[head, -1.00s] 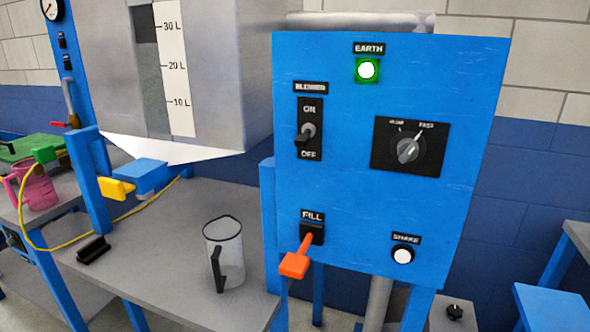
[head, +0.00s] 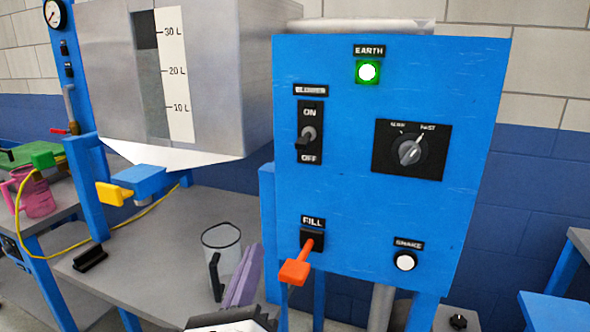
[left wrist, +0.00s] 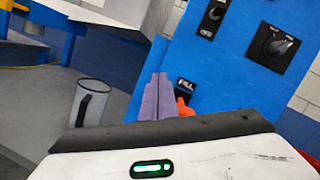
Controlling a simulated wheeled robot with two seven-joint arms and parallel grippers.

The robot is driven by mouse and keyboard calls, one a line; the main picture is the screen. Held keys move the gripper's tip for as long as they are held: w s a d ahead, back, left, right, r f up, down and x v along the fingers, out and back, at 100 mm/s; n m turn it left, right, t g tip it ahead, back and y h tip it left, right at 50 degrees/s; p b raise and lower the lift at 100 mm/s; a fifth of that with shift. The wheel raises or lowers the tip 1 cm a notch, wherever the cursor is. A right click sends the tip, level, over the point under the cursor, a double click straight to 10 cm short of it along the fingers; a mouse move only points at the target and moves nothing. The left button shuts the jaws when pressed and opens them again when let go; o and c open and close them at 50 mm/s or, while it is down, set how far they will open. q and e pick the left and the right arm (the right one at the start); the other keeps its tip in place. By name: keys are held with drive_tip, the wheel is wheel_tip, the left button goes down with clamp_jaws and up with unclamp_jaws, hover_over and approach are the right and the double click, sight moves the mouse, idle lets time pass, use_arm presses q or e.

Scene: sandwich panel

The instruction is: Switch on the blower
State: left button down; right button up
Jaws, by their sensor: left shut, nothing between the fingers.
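The blower switch (head: 307,136) is a black toggle on a plate marked ON at the top and OFF at the bottom, on the blue panel (head: 340,200). Its lever points down toward OFF. It also shows near the top of the left wrist view (left wrist: 212,18). My left gripper (head: 247,262) has purple fingers, shut and empty. It is low in the head view, below the switch and left of the orange fill lever (head: 297,267). In the left wrist view its fingers (left wrist: 157,90) point up toward the panel. My right gripper is not in view.
The panel also bears a lit green EARTH lamp (head: 367,72), a speed knob (head: 409,152) and a white SHAKE button (head: 405,261). A clear jug (head: 222,249) stands on the grey bench (head: 165,255). A metal hopper (head: 215,90) hangs above it, with a yellow-handled valve (head: 113,194).

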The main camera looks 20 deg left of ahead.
sight(305, 140)
use_arm(q)
drive_tip(key=d+r+m+t+h, duration=0.3)
drive_tip(key=d+r+m+h, duration=0.1)
drive_tip(key=m, duration=0.4)
drive_tip(key=shift+s+d+r+m, duration=0.3)
drive_tip(key=shift+r+m, duration=0.1)
drive_tip(key=shift+r, duration=0.3)
drive_tip(key=w+r+p, duration=0.4)
drive_tip(key=w+r, duration=0.4)
drive_tip(key=shift+w+r, duration=0.1)
drive_tip(key=shift+r, duration=0.05)
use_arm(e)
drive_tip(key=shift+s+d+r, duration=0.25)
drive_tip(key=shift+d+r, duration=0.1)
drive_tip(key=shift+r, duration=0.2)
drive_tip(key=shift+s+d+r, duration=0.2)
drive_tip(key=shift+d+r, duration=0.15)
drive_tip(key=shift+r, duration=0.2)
